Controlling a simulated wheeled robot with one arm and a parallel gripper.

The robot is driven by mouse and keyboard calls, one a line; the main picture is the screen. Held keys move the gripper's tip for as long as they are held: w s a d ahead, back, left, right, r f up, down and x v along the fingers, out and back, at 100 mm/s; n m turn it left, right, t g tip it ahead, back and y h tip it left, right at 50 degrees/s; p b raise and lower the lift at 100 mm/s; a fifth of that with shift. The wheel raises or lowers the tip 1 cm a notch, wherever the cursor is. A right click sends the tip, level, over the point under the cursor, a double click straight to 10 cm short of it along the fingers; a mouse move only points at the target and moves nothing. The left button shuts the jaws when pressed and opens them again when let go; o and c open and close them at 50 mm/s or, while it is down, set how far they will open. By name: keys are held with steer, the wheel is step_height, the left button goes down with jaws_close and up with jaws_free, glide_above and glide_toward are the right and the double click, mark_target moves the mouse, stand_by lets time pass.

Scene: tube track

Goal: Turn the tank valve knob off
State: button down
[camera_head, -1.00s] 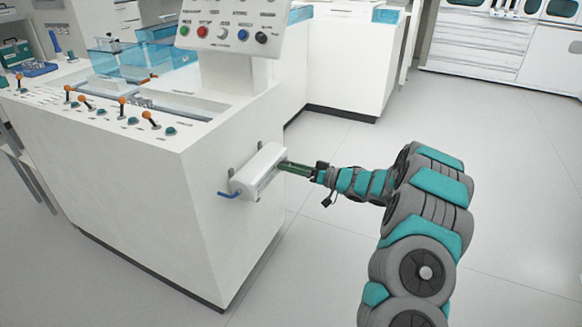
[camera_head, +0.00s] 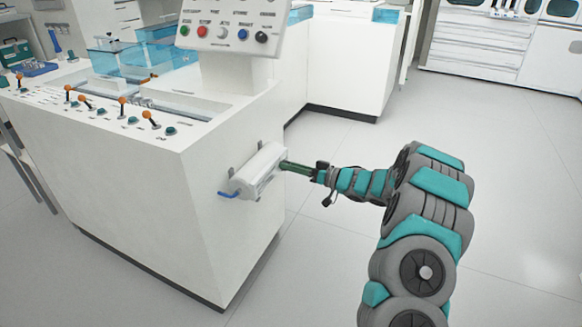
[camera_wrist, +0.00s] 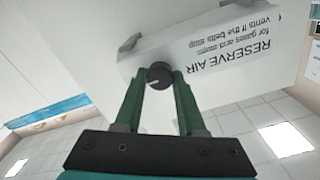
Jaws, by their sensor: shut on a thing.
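The tank (camera_head: 258,172) is a white cylinder mounted on the side of the white console, with a blue hose end at its lower left. In the wrist view the tank (camera_wrist: 215,55) carries the printed words "RESERVE AIR". Its valve knob (camera_wrist: 159,75) is small, round and dark with a light mark on its face. My gripper (camera_wrist: 159,82) has its two green fingers on either side of the knob, shut on it. In the head view my gripper (camera_head: 284,165) reaches the tank from the right, and the knob is too small to make out there.
The white console (camera_head: 130,190) has several orange-tipped levers (camera_head: 122,107) on top and a panel (camera_head: 232,26) with coloured buttons. A second white counter (camera_head: 345,65) stands behind. The floor (camera_head: 510,170) to the right is clear.

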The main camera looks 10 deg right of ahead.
steer(key=shift+f+n+b, duration=0.15)
steer(key=shift+n+b, duration=0.15)
steer(key=n+b, duration=1.7)
steer(key=shift+s+a+b, duration=0.1)
steer(key=shift+b, duration=0.2)
steer(key=shift+n, duration=0.3)
steer(key=c, duration=0.5)
jaws_free()
steer(key=v, duration=0.7)
steer(key=shift+s+d+p, duration=0.25)
steer(key=shift+d+p, duration=0.05)
steer(key=shift+p, duration=0.05)
